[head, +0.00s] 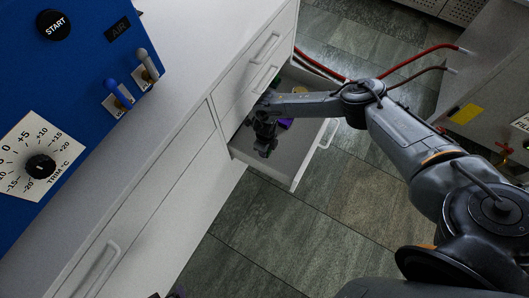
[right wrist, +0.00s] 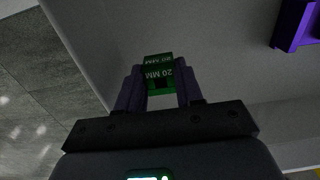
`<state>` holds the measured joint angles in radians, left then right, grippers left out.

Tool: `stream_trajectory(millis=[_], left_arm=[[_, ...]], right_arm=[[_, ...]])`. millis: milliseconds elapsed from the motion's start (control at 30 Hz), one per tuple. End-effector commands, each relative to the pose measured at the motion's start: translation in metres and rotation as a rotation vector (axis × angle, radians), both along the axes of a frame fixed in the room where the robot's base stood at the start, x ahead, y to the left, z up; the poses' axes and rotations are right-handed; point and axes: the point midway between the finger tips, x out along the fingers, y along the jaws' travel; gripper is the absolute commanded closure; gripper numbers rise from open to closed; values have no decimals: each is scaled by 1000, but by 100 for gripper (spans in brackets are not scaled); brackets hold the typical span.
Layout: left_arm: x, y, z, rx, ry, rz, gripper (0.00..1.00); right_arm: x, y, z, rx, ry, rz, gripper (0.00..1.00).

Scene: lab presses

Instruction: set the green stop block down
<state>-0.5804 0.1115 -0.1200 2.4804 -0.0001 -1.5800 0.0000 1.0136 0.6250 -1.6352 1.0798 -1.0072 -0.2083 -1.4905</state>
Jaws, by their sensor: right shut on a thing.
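The green stop block, marked "20 MM" (right wrist: 158,74), is between the two purple-grey fingers of my right gripper (right wrist: 159,90) in the right wrist view. The gripper is shut on it. In the head view my right gripper (head: 265,145) points down inside the open drawer (head: 262,173), near its front left part. I cannot tell whether the block touches the drawer floor. Only a small dark tip, seemingly my left gripper (head: 176,292), shows at the bottom edge of the head view.
A purple piece (head: 286,123) lies in the drawer and shows in the right wrist view (right wrist: 296,25). The white counter (head: 190,60) carries a blue control panel (head: 80,85). Red hoses (head: 420,57) run behind my right arm. Tiled floor (head: 270,240) is clear below.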

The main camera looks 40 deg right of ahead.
Motion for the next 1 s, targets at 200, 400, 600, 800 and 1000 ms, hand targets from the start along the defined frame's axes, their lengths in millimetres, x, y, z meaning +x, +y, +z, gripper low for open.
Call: stream_trajectory(millis=[200, 400, 600, 800, 1000], left_arm=[[0, 1, -28, 2, 0, -1, 34], [0, 2, -32, 10, 2, -6, 34], [0, 3, -31, 14, 0, -9, 34], [0, 3, -33, 13, 0, -8, 34], [0, 2, -33, 9, 0, -6, 34]], right_arm=[[0, 0, -39, -1, 1, 0, 96], [1, 4, -39, -1, -1, 1, 96], [1, 4, -39, -1, -1, 1, 96], [1, 4, -42, 0, 0, 1, 55], [1, 4, -42, 0, 0, 1, 38]])
